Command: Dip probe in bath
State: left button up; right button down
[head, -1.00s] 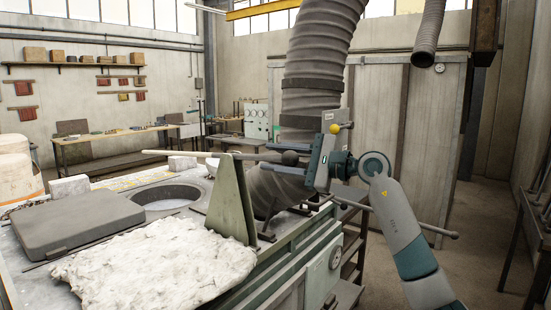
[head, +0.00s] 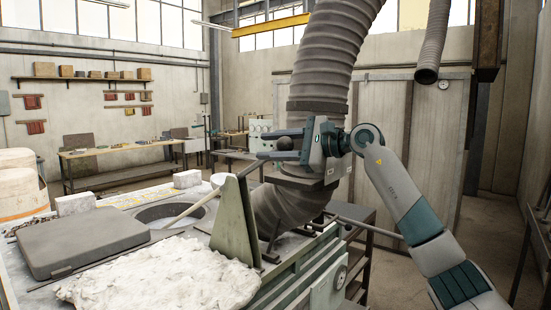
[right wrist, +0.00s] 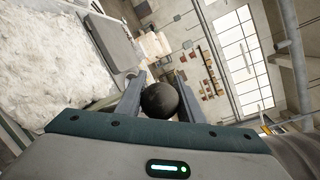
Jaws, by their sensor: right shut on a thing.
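The probe (head: 203,203) is a long pale rod that slants down to the left from my right gripper. Its lower end is over the round opening of the bath (head: 152,211), near the front rim; I cannot tell whether the tip touches the melt. My right gripper (head: 264,146) is shut on the dark ball-shaped knob (head: 286,143) at the probe's upper end. In the right wrist view the knob (right wrist: 160,100) sits between the two fingers of the gripper (right wrist: 160,88); the rod is hidden there. My left gripper is out of view.
A greenish upright plate (head: 233,225) stands between the bath and the thick grey hose (head: 318,85). A dark slab lid (head: 80,240) lies left of the bath. A rough white blanket (head: 165,275) covers the front. A pale brick (head: 187,179) stands behind the bath.

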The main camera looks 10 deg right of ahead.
jog(key=c, duration=1.4)
grip_release()
jog(key=shift+o, duration=0.9)
jog(key=shift+w+a, duration=0.1)
jog(key=shift+w, duration=0.05)
jog(key=shift+s+d+b, duration=0.4)
jog(key=shift+d, duration=0.1)
jog(key=b+v, duration=0.6)
jog(key=v, duration=1)
jog(key=shift+b, duration=0.35)
